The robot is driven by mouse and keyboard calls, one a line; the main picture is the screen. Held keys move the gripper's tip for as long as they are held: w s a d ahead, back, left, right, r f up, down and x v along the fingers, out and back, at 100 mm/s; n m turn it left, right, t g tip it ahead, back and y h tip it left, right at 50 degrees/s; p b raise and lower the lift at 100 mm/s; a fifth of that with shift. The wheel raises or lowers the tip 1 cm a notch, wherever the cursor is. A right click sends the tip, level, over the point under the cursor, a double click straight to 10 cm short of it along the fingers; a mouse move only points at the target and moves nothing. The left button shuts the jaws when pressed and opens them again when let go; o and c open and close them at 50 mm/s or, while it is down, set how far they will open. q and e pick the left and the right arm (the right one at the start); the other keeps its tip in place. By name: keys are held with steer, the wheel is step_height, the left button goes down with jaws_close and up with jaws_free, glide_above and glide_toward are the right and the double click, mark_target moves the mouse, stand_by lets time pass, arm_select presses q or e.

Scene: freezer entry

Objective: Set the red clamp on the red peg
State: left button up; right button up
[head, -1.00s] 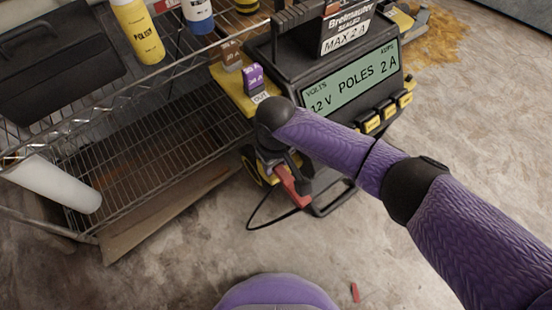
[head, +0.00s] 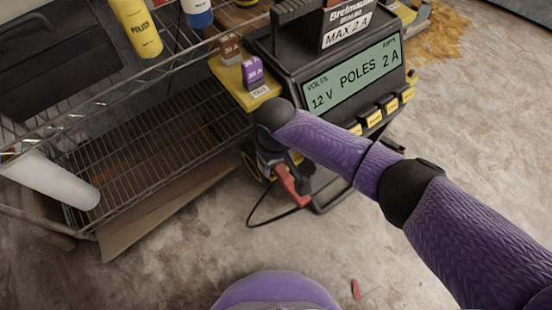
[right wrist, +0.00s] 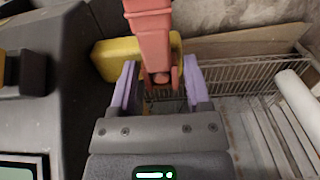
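The red clamp (head: 292,188) is low at the front of the battery charger, with a black cable running from it. In the right wrist view the clamp (right wrist: 150,30) comes down from the top, its narrow end between my purple fingers. My right gripper (right wrist: 161,80) is open around that end, with a visible gap on each side. In the head view the gripper (head: 285,165) is partly hidden by my own wrist. I cannot make out a red peg. My left gripper is not in view.
The charger (head: 290,60) has a lit display, yellow buttons and a yellow side shelf (head: 235,80) with brown and purple fuse blocks. A wire rack (head: 150,140) with bottles and a white roll (head: 50,180) stands at left. A small red piece (head: 355,289) lies on otherwise clear floor.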

steer(key=shift+o, duration=1.4)
steer(key=shift+r, duration=0.25)
arm_select(q)
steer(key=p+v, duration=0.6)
steer(key=p, duration=0.1)
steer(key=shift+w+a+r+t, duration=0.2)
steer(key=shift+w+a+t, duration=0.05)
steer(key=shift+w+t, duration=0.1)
arm_select(e)
step_height(320, 180, up, 9)
steer(key=shift+r, duration=0.15)
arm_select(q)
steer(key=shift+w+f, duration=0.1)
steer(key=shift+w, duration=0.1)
